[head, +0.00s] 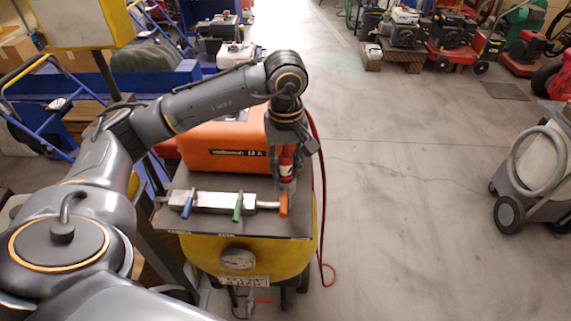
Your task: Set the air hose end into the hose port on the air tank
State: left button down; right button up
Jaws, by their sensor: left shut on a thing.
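My left gripper (286,172) points down above the right part of the dark top plate (255,224) of the yellow air tank (208,252). It is shut on the red air hose end (286,160), held upright. The red hose (322,190) loops down past the tank's right side to the floor. Just below the gripper is an orange piece (283,204) at the right end of a silver manifold (212,202). I cannot tell whether the hose end touches it, and I cannot make out the hose port. My right gripper is not in view.
The manifold also has a blue handle (187,208) and a green handle (238,207). An orange machine (222,146) stands behind it. A round gauge (238,260) is on the tank's front. A grey hose cart (540,165) stands far right, with clear floor between.

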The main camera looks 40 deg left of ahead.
pick_arm(q)
jog(key=shift+f, duration=0.25)
jog(key=c, duration=0.9)
grip_release()
jog(key=shift+r, duration=0.1)
notch_tip(320, 180, up, 12)
jog(key=shift+f, duration=0.1)
